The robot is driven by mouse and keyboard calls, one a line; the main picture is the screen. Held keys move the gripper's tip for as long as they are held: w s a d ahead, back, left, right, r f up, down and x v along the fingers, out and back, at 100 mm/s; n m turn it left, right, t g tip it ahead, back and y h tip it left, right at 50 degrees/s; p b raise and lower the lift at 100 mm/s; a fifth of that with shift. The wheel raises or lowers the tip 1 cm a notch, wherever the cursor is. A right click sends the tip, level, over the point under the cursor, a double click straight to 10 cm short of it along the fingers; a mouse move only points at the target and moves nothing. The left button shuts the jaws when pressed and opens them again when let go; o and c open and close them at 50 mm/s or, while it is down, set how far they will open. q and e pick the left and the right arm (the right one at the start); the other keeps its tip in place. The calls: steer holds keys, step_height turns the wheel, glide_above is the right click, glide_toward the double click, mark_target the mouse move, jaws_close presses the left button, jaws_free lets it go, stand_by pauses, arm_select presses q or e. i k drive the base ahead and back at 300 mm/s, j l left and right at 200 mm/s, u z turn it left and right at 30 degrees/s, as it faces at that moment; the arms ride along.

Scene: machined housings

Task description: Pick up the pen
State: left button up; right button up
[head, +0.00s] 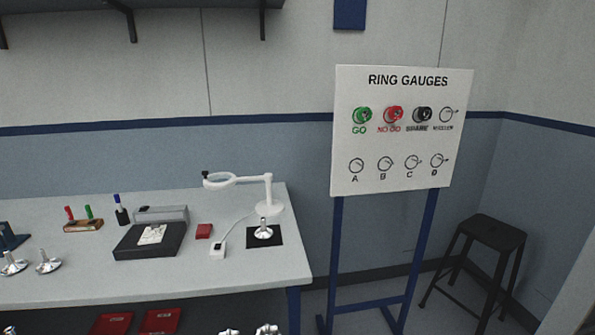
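No thing is plainly readable as a pen at this size. A small upright item with a blue top (117,199) stands in or on a dark base (122,216) at the back of the workbench, left of the grey box. It may be the pen, but I cannot tell for sure. Neither of my grippers is in view.
The grey workbench (270,272) holds a black case (128,247), grey box (165,214), gauge block (82,225), white magnifier lamp (268,190), small red box (204,231) and metal parts (48,262). A gauge board (400,140) and black stool (490,232) stand right.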

mark_target(119, 206)
steer(key=i+j+u, duration=0.3)
steer(key=j, duration=0.3)
steer(key=i+j+u, duration=0.3)
steer(key=j, duration=0.25)
steer(key=i+j+u, duration=0.3)
steer(key=i+j, duration=0.15)
steer(key=u, duration=0.35)
